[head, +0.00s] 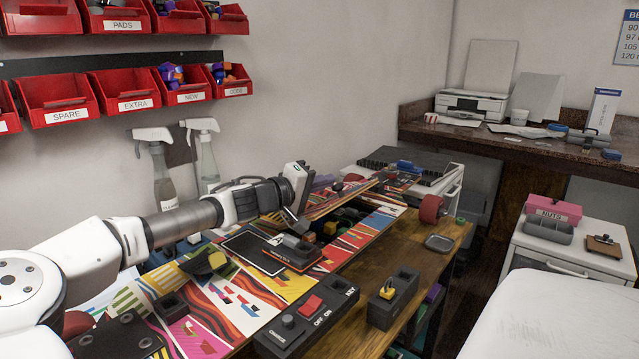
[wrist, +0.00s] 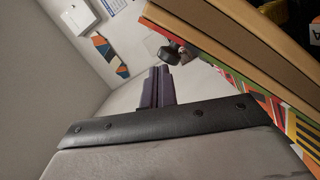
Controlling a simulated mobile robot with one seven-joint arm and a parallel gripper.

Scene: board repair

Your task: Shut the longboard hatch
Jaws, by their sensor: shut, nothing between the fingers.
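The longboard (head: 252,292), with a colourful striped deck, lies along the bench. Its hatch lid (head: 350,196) is raised at a tilt over an opening in the deck, with a dark knob (head: 338,187) on it. Small coloured parts (head: 330,228) show in the opening. My gripper (head: 291,216) is at the near left end of the lid. In the wrist view the fingers (wrist: 160,88) are together and empty. The knob (wrist: 172,53) is just beyond the fingertips, and layered wooden edges (wrist: 235,50) run at the right. I cannot tell whether the fingers touch the lid.
A key box (head: 391,296) stands on the bench's front edge. Spray bottles (head: 205,155) stand behind my arm. Red bins (head: 122,92) hang above.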

